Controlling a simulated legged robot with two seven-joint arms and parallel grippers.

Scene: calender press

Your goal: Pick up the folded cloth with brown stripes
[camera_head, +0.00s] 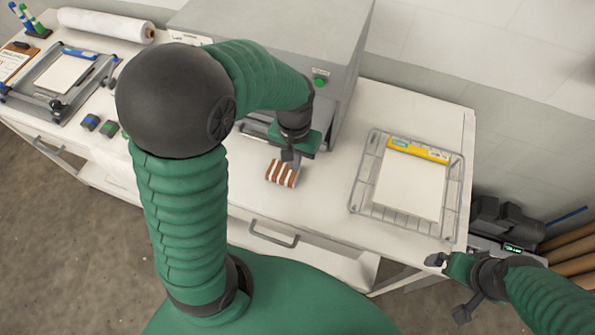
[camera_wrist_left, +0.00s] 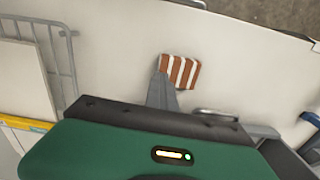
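The folded cloth with brown and white stripes (camera_head: 282,173) lies on the white bench top in front of the grey press. It also shows in the left wrist view (camera_wrist_left: 181,72). My left gripper (camera_head: 290,158) points down at the cloth's far edge, and its finger overlaps the cloth's edge in the left wrist view (camera_wrist_left: 164,90). I cannot tell whether it touches the cloth or how far apart its fingers are. My right gripper (camera_head: 437,260) is off the bench's front right edge, away from the cloth; its opening is unclear.
The grey press (camera_head: 335,60) with a green button stands just behind the left gripper. Bench around the cloth's front is clear.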

